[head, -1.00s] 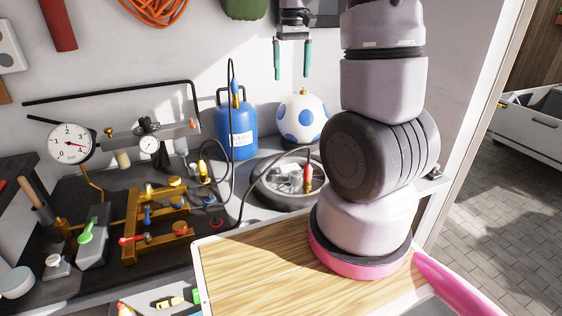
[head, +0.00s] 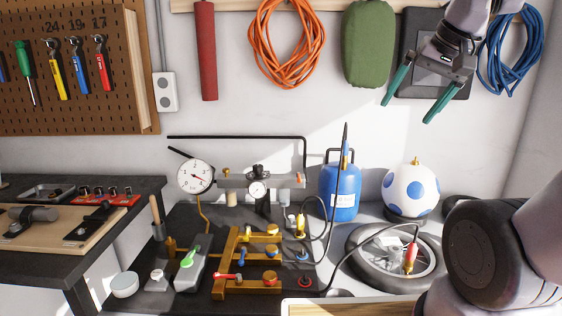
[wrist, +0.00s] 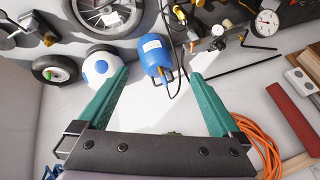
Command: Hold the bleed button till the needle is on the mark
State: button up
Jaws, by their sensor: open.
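A large round white gauge (head: 195,176) with a red needle stands at the back left of the dark bench mat; its needle points right and slightly down. I cannot make out a mark on its dial. A smaller gauge (head: 258,189) sits on the grey bar to its right. Small coloured buttons or knobs, such as a red one (head: 305,282), lie on the mat; I cannot tell which is the bleed button. My gripper (head: 407,112) is open and empty, with green fingers, high above the white ball. In the wrist view my gripper (wrist: 160,73) frames the blue tank from above.
A blue tank (head: 340,190) with a hose and a blue-spotted white ball (head: 410,188) stand at the back. A wheel (head: 365,268) lies in front of them. A brass-coloured frame (head: 232,262) with small levers stands on the mat. Orange cable (head: 287,75) hangs on the wall.

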aim_at(156, 275)
jog(key=u, duration=1.3)
